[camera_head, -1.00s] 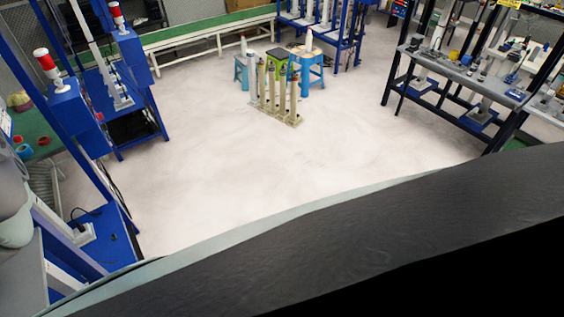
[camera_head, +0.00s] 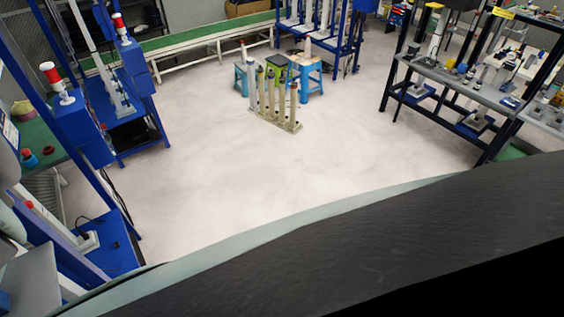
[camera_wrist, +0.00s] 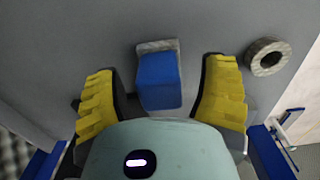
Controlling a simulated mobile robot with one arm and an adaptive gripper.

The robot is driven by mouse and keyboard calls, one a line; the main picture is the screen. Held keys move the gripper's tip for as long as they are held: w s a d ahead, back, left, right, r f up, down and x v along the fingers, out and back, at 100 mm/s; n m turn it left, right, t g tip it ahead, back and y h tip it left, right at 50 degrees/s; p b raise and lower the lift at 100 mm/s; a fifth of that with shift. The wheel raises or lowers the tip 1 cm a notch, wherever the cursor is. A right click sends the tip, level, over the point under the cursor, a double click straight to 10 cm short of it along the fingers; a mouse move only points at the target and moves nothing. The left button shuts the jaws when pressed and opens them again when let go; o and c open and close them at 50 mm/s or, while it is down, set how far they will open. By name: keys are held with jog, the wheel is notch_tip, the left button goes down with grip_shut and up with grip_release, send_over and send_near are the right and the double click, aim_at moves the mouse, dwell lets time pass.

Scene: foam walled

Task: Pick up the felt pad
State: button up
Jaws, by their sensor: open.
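In the wrist view, my gripper (camera_wrist: 163,75) is open, with one yellow ribbed finger on each side. A blue block-shaped piece (camera_wrist: 159,82) lies between the fingers, with a gap on both sides. A pale grey-beige piece (camera_wrist: 157,46) shows along its far edge, behind or under it. I cannot tell which of these two is the felt pad. The palm housing hides the area nearest the wrist. The gripper and the felt pad cannot be made out in the head view.
A grey ring-shaped roll (camera_wrist: 267,56) lies right of the fingers on the grey surface (camera_wrist: 90,30). In the head view, blue racks (camera_head: 118,100) stand at left, stools (camera_head: 305,75) and upright posts (camera_head: 275,105) at the back, and a workbench (camera_head: 460,85) at right. The middle floor (camera_head: 230,170) is clear.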

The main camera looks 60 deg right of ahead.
jog(key=shift+c, duration=0.3)
grip_shut()
dwell(0.5)
